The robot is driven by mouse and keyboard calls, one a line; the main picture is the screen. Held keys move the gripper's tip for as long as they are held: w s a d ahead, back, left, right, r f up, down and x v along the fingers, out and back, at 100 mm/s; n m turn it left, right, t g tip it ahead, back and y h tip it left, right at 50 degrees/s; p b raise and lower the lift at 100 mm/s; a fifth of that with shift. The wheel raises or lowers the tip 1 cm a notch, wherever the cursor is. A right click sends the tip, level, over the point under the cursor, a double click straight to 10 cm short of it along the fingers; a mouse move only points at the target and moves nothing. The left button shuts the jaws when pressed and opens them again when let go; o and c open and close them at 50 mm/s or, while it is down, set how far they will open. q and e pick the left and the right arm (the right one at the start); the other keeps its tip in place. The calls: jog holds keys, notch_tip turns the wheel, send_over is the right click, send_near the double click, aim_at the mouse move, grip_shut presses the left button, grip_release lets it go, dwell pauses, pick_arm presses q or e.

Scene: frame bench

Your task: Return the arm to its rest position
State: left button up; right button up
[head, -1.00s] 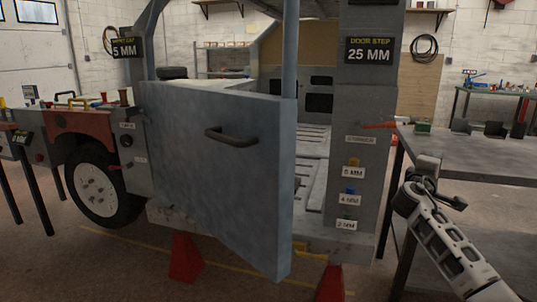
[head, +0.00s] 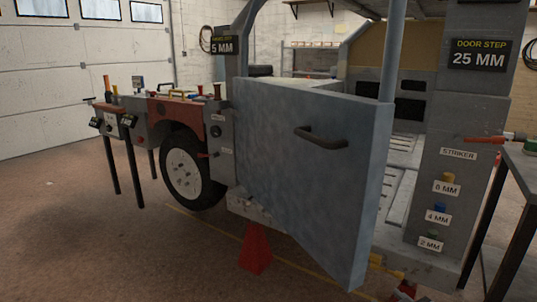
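Neither of my grippers nor my arms shows in the head view now. The blue-grey door (head: 300,180) of the vehicle frame stands ajar, swung out toward me, with its dark handle (head: 320,138) on the outer face. Nothing touches the handle. The grey door post (head: 470,120) with the striker label (head: 458,153) stands to the right of the door, apart from its free edge.
A grey workbench (head: 524,165) with dark legs is at the right edge. A red stand (head: 255,250) is under the frame. A wheel (head: 187,172) and a table with tools (head: 130,104) are at left. The floor at front left is clear.

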jog(key=s+a+f+m+g+y, duration=0.1)
jog(key=s+a+y, duration=0.1)
jog(key=s+a, duration=0.65)
jog(key=s+a+f+m+g+y, duration=0.15)
jog(key=s+a, duration=0.45)
jog(key=s, duration=0.6)
pick_arm(q)
jog(key=shift+g+y, duration=0.3)
jog(key=r+p, duration=0.2)
jog(key=p, duration=0.3)
jog(key=a+r+p, duration=0.1)
jog(key=r+p, duration=0.1)
jog(key=p, duration=0.3)
jog(key=shift+r, duration=0.4)
pick_arm(e)
notch_tip(320, 180, up, 6)
jog(key=shift+s+d+h, duration=0.4)
jog(key=shift+s+h, duration=0.05)
pick_arm(q)
jog(key=shift+s, duration=0.15)
pick_arm(e)
jog(key=shift+a, duration=0.1)
